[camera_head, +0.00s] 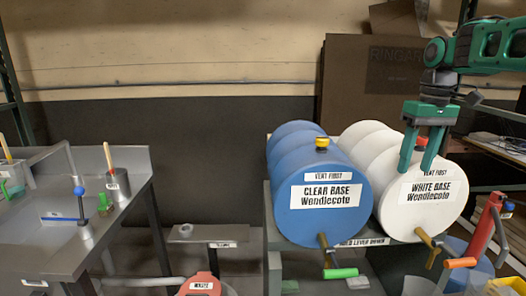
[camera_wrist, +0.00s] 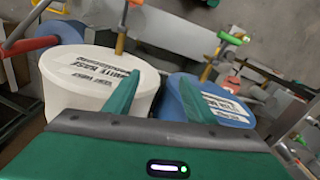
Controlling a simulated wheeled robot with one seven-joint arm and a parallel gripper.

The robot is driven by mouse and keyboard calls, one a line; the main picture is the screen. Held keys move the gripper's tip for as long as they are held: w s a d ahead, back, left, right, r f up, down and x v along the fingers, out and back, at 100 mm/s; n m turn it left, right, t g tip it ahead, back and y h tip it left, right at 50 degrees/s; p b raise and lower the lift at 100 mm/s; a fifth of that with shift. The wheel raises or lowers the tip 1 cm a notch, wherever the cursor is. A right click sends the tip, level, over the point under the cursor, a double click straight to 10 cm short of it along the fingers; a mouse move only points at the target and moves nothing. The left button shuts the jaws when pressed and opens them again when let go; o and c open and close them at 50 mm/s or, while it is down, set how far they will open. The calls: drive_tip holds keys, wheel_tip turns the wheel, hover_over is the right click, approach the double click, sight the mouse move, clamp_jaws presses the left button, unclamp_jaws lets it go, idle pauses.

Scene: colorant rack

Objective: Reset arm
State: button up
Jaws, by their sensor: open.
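My gripper (camera_head: 416,160) is at the right of the head view, green, with its two fingers pointing down and apart. It is open with nothing between the fingers. It hangs in front of the upper part of the white drum (camera_head: 437,205), labelled WHITE BASE; I cannot tell whether it touches it. In the wrist view the fingers (camera_wrist: 160,92) frame a gap, with the white drum (camera_wrist: 92,88) at left and the blue drum (camera_wrist: 190,97) at right. The blue CLEAR BASE drum (camera_head: 322,222) stands left of the white one in the head view.
The drums lie on a rack with a brass tap and green lever (camera_head: 341,273) and an orange lever (camera_head: 460,263) below. A red cylinder (camera_head: 485,228) stands at right. A metal bench (camera_head: 40,235) with a cup (camera_head: 118,185) is at left. A small stand (camera_head: 208,234) sits between them.

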drive_tip(key=s+f+m, duration=0.3)
drive_tip(key=s+f, duration=0.3)
drive_tip(key=s, duration=0.4)
drive_tip(key=s+d+f+m, duration=0.1)
drive_tip(key=s+f+m, duration=0.2)
drive_tip(key=s+f, duration=0.3)
drive_tip(key=s+d+f+m, duration=0.1)
drive_tip(key=s+f+m, duration=0.2)
drive_tip(key=s, duration=1.2)
wheel_tip(320, 180, down, 3)
drive_tip(key=shift+s+d+f, duration=0.15)
drive_tip(key=shift+d+f, duration=0.05)
drive_tip(key=shift+w+f+h, duration=0.2)
drive_tip(key=shift+w+h, duration=0.1)
drive_tip(key=shift+w, duration=0.35)
